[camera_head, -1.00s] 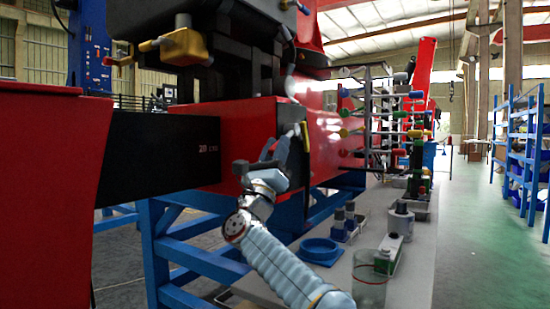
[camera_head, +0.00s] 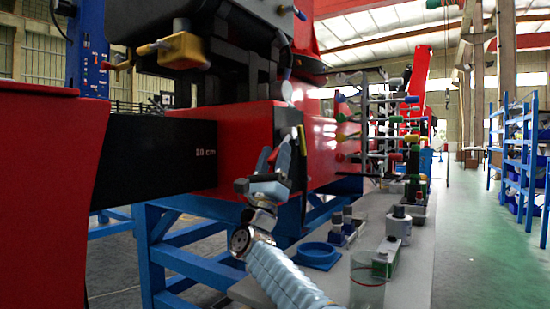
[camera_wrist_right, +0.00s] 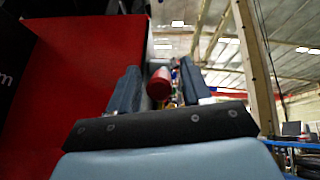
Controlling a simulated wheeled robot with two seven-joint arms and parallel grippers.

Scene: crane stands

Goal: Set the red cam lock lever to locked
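My right gripper (camera_head: 274,160) is in front of the red box beam's dark end face (camera_head: 291,122), pointing up, with its fingers apart. In the right wrist view the same gripper (camera_wrist_right: 158,88) shows a clear gap between its two dark fingers. A red rounded knob, apparently the end of the red cam lock lever (camera_wrist_right: 158,84), shows in that gap; I cannot tell whether a finger touches it. In the head view a small red tip (camera_head: 264,158) shows beside the fingers. The rest of the lever is hidden. My left gripper is not in view.
A yellow handle (camera_head: 303,139) stands on the end face just right of my gripper. A rack with coloured handles (camera_head: 380,125) stands behind. The bench below holds a blue ring (camera_head: 317,254) and a clear cup (camera_head: 367,282). An aisle lies open at right.

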